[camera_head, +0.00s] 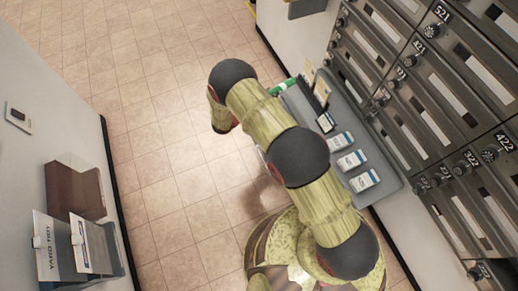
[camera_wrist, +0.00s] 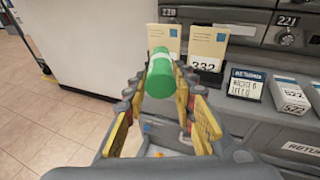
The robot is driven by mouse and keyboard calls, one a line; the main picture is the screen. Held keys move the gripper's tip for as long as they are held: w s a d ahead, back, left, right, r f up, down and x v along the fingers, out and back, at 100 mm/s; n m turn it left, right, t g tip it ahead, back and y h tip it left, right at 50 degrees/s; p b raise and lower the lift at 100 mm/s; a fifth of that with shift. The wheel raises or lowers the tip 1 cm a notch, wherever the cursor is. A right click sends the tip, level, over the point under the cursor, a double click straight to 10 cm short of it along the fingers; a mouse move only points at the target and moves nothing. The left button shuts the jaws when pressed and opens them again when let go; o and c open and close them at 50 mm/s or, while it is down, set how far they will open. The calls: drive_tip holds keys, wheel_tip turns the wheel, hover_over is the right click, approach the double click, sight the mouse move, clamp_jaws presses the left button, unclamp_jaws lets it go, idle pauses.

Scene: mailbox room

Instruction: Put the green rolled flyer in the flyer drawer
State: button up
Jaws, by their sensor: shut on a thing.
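The green rolled flyer (camera_wrist: 159,80) has a pale band near its far end and sits between the fingers of my gripper (camera_wrist: 160,92) in the wrist view. The fingers are shut on it, and it points away from the wrist. In the head view the green roll (camera_head: 286,84) shows just past my arm, at the far left end of the grey shelf; my gripper is mostly hidden there behind the arm.
A grey shelf (camera_head: 293,103) under the mailboxes (camera_head: 425,80) holds several white-and-blue boxes (camera_head: 351,160), a dark "RETURNS" sign (camera_wrist: 247,84) and upright cards (camera_wrist: 207,47). A wall holder with leaflets (camera_head: 95,247) and a brown box (camera_head: 75,190) are at left. Tiled floor between is clear.

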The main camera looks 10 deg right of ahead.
drive_tip(key=s+a+f+m+g+b, duration=0.15)
drive_tip(key=s+f, duration=0.25)
drive_tip(key=f, duration=0.5)
drive_tip(key=s+a+f+m+g+h, duration=0.1)
drive_tip(key=s+a+f+g, duration=0.1)
drive_tip(key=s+f, duration=0.5)
drive_tip(key=s+a+f+m+g+b, duration=0.1)
drive_tip(key=s+a+f+m+g, duration=0.1)
drive_tip(key=f, duration=0.9)
drive_tip(key=w+d+f, duration=0.2)
drive_tip(key=d+f, duration=0.5)
drive_tip(key=f, duration=0.3)
drive_tip(key=shift+w+d+f+b, duration=0.15)
drive_tip(key=shift+w+f+b, duration=0.15)
drive_tip(key=shift+f+b, duration=0.05)
drive_tip(key=shift+n, duration=0.25)
drive_tip(key=o, duration=1.2)
